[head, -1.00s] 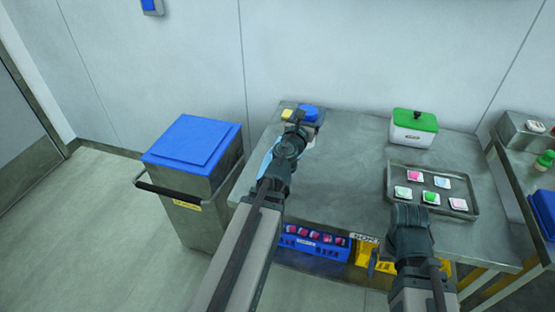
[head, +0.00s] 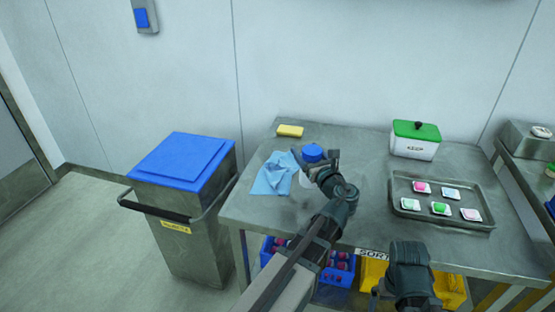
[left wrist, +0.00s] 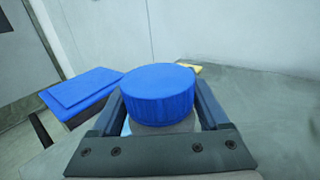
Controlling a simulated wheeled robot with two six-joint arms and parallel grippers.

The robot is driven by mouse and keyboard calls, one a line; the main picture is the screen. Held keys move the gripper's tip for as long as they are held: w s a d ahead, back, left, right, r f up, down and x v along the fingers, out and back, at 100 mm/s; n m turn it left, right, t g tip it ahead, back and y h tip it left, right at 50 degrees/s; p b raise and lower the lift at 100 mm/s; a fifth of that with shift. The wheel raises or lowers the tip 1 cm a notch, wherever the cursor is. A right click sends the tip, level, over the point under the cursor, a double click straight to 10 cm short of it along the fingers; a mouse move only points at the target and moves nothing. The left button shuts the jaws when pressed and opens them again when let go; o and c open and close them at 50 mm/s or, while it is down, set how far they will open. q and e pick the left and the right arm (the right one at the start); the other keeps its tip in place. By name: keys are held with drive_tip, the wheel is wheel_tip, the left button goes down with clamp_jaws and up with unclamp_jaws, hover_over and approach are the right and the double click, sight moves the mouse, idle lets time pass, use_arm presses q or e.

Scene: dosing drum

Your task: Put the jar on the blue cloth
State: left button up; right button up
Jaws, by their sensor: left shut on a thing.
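The jar has a round blue lid (head: 312,153) and a pale body, mostly hidden by my gripper in the head view. My left gripper (head: 318,168) is shut on the jar; in the left wrist view the blue lid (left wrist: 160,92) stands upright between the two fingers. The light blue cloth (head: 273,174) lies rumpled on the table's left part, just left of the jar. I cannot tell whether the jar touches the table. My right gripper (head: 405,285) is low by the table's front edge; its fingers are not clear.
A yellow sponge (head: 290,131) lies behind the cloth. A white box with a green lid (head: 416,130) and a tray (head: 402,207) of small coloured packets stand to the right. A blue-lidded bin (head: 183,160) is left of the table. The table's middle is clear.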

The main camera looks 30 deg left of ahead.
use_arm(q)
drive_tip(key=w+a+f+b, duration=0.1)
drive_tip(key=a, duration=0.3)
drive_tip(key=w+a+f+b, duration=0.2)
drive_tip(key=a, duration=0.3)
drive_tip(key=w+a+f+b, duration=0.1)
drive_tip(key=w+a+f, duration=0.1)
drive_tip(key=a, duration=0.2)
drive_tip(key=shift+a+b, duration=0.4)
drive_tip(key=shift+s+f, duration=0.1)
drive_tip(key=shift+s, duration=0.05)
drive_tip(key=shift+f+b, duration=0.1)
drive_tip(key=shift+b, duration=0.2)
drive_tip(key=c, duration=0.3)
drive_tip(key=shift+d+f+b, duration=0.1)
drive_tip(key=shift+f+b, duration=0.25)
clamp_jaws()
drive_tip(key=o, duration=1.3)
unclamp_jaws()
drive_tip(key=shift+o, duration=1.3)
drive_tip(key=shift+f, duration=0.2)
drive_tip(key=shift+r, duration=0.15)
